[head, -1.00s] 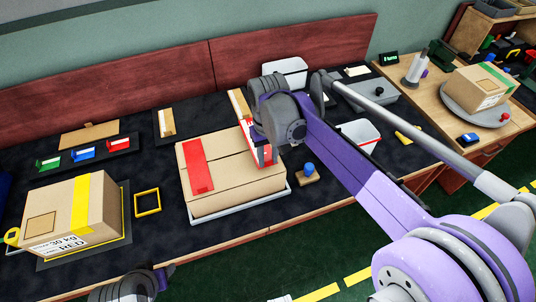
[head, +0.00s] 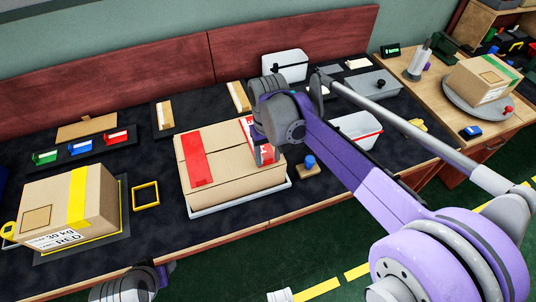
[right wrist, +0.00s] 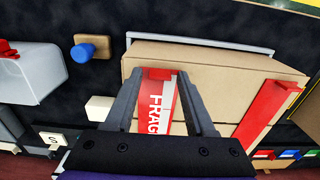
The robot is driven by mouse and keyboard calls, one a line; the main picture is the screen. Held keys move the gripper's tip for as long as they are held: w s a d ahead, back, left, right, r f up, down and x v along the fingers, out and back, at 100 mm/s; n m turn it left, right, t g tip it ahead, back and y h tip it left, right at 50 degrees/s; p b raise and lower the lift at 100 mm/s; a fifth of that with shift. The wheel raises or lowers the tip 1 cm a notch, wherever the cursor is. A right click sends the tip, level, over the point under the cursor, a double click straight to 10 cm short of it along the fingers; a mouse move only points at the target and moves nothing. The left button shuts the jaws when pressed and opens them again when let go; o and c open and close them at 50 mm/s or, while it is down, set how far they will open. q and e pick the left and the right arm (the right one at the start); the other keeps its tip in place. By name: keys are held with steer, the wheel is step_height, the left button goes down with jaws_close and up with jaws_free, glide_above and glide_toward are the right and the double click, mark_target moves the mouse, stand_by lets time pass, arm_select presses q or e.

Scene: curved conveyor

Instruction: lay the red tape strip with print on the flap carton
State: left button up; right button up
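The flap carton (head: 228,178) stands on a pale tray (head: 240,201) in the middle of the bench, flaps closed. A plain red strip (head: 196,158) lies over its left side in the head view. The red tape strip with white print (head: 247,127) is at the carton's back right; in the right wrist view the strip (right wrist: 160,108) shows part of the word FRAGILE. My right gripper (right wrist: 159,74) has its fingertips close on both sides of the strip's red end, over the carton. Whether the strip's underside touches the carton is hidden.
A stamp with a blue knob (head: 309,163) stands right of the carton. A white bin (head: 358,130) is beyond it. A yellow-taped carton (head: 66,205) and a yellow frame (head: 146,195) are at left.

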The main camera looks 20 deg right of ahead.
steer(key=shift+o, duration=0.6)
step_height(320, 180, up, 11)
steer(key=p, duration=0.1)
steer(key=shift+f, duration=0.1)
stand_by(0.4)
steer(key=s+d+f+t+p, duration=0.1)
steer(key=s+f, duration=0.3)
steer(key=s, duration=0.4)
steer(key=s+d+f+t+p, duration=0.1)
steer(key=s+f+t+p, duration=0.3)
steer(key=s, duration=0.5)
steer(key=shift+s+d+f+p, duration=0.25)
steer(key=shift+f+p, duration=0.05)
steer(key=shift+f, duration=0.25)
